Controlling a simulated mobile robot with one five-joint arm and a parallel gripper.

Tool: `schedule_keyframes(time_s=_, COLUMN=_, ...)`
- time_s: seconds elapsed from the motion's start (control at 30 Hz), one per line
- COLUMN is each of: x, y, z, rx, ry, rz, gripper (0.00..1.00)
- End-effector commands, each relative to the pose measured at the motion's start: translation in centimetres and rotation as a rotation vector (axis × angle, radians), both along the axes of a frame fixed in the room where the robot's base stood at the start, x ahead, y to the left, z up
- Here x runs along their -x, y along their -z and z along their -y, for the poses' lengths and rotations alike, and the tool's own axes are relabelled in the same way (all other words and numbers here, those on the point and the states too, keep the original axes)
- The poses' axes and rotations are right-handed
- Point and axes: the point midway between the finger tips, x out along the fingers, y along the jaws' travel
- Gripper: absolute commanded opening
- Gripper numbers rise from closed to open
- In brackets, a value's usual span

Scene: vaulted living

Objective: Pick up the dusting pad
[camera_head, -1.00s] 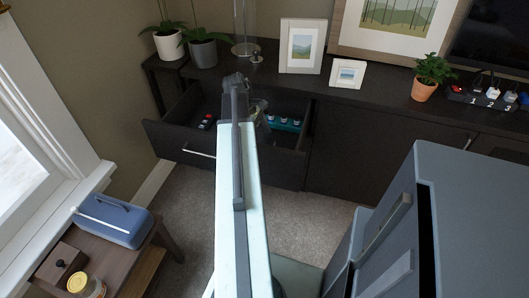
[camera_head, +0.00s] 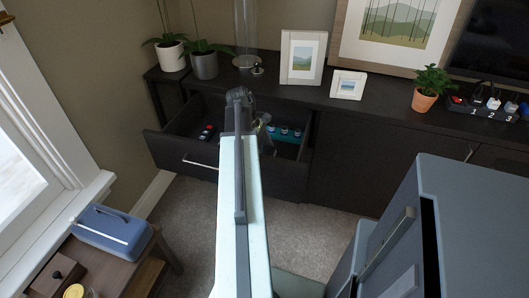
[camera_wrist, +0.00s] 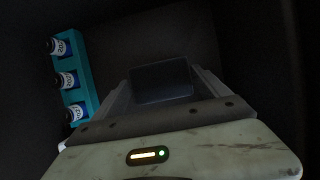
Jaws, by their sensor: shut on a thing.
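The dusting pad appears to be the dark, flat, blue-grey block (camera_wrist: 162,80) in the wrist view. It sits between the two fingers of my gripper (camera_wrist: 163,90), which is shut on it. Around it is the dark inside of the open drawer (camera_head: 180,153). In the head view the pad cannot be made out. My arm runs up the middle of that view to the drawer, and it hides most of my gripper.
A teal rack (camera_wrist: 72,80) with several small labelled bottles lies left of my gripper in the wrist view. Picture frames (camera_head: 303,57) and plants stand on the cabinet top. A blue-grey cabinet (camera_head: 470,220) stands close at right.

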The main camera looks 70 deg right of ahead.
Motion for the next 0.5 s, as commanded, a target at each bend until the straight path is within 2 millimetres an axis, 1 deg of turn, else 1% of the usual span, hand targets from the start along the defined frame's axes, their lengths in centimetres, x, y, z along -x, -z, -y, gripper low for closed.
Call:
schedule_keyframes(time_s=0.03, x=0.0, y=-1.7, z=0.0, rx=0.0, ry=0.0, rz=0.0, gripper=0.46)
schedule_keyframes(time_s=0.3, x=0.0, y=-7.5, z=0.0, rx=0.0, ry=-0.001, rz=0.0, gripper=0.46)
schedule_keyframes(time_s=0.4, x=-0.1, y=-8.7, z=0.0, rx=0.0, ry=-0.001, rz=0.0, gripper=0.46)
schedule_keyframes(time_s=0.5, x=-0.1, y=-8.9, z=0.0, rx=0.0, ry=-0.001, rz=0.0, gripper=0.46)
